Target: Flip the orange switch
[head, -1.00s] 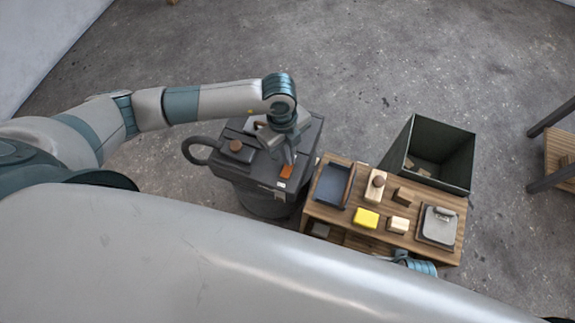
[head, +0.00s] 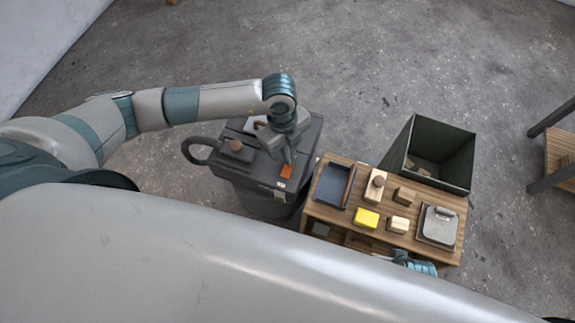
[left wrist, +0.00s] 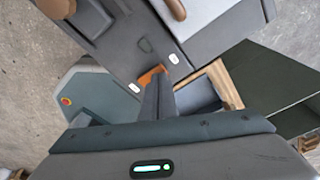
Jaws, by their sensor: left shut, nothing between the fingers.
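The orange switch (head: 286,171) is a small orange piece on the right part of the dark grey machine's top (head: 232,168). It also shows in the left wrist view (left wrist: 150,75), partly hidden behind my fingers. My left gripper (head: 289,156) points down at the machine top, just above the switch in the head view. Its fingers (left wrist: 157,92) are shut and empty, with the tips close to the switch. I cannot tell whether they touch it.
A wooden table (head: 325,212) stands right of the machine, bearing a dark tray (head: 349,190), a yellow block (head: 366,218), wooden blocks (head: 398,224) and a grey lidded item (head: 438,226). A dark green bin (head: 455,165) stands behind. A black hose (head: 188,146) loops left of the machine.

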